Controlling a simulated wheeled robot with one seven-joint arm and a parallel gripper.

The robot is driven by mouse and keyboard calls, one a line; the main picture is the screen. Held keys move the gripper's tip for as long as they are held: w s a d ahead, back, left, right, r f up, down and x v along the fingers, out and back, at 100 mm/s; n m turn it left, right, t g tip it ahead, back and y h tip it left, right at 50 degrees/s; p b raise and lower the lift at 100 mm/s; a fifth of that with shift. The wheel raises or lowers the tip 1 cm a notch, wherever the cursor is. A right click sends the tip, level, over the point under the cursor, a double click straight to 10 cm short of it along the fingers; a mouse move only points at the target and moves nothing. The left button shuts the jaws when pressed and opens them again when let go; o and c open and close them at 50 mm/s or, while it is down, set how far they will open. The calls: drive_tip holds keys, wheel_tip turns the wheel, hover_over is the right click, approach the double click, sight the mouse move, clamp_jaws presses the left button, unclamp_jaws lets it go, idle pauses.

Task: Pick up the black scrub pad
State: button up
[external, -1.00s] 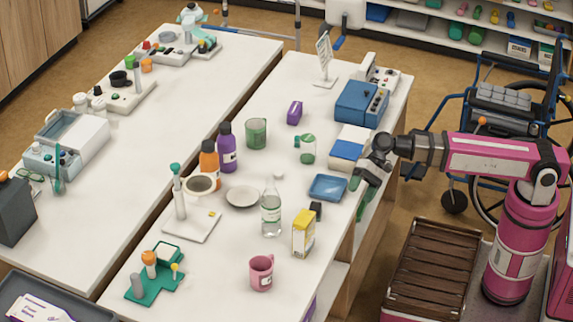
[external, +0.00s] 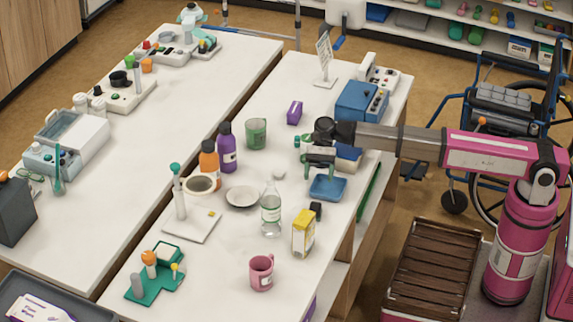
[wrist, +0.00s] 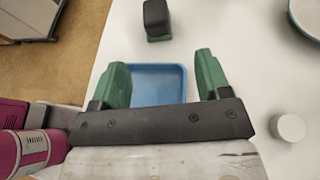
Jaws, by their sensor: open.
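The black scrub pad (external: 316,209) is a small dark block on the white table, between the blue tray (external: 328,188) and the yellow carton (external: 303,233). In the wrist view the black pad (wrist: 157,16) shows at the top centre, with a green lower edge. My gripper (external: 320,170) is over the table at the blue tray's far edge. In the wrist view my gripper's green fingers (wrist: 162,75) are spread apart with nothing between them. The blue tray (wrist: 158,84) lies below them, and the pad is beyond the fingertips.
A clear bottle (external: 271,212) and a white plate (external: 242,197) stand left of the pad. A small white round piece (wrist: 289,127) lies right of my gripper in the wrist view. A pink mug (external: 261,272) stands nearer the front. The table's right edge is close to the pad.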

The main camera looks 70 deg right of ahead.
sight(316, 202)
drive_tip(key=x, duration=0.4)
drive_tip(key=shift+s+x, duration=0.15)
drive_tip(key=shift+x, duration=1.15)
drive_tip(key=shift+s+x, duration=0.15)
drive_tip(key=shift+x, duration=1.15)
drive_tip(key=shift+d, duration=0.15)
drive_tip(key=c, duration=1)
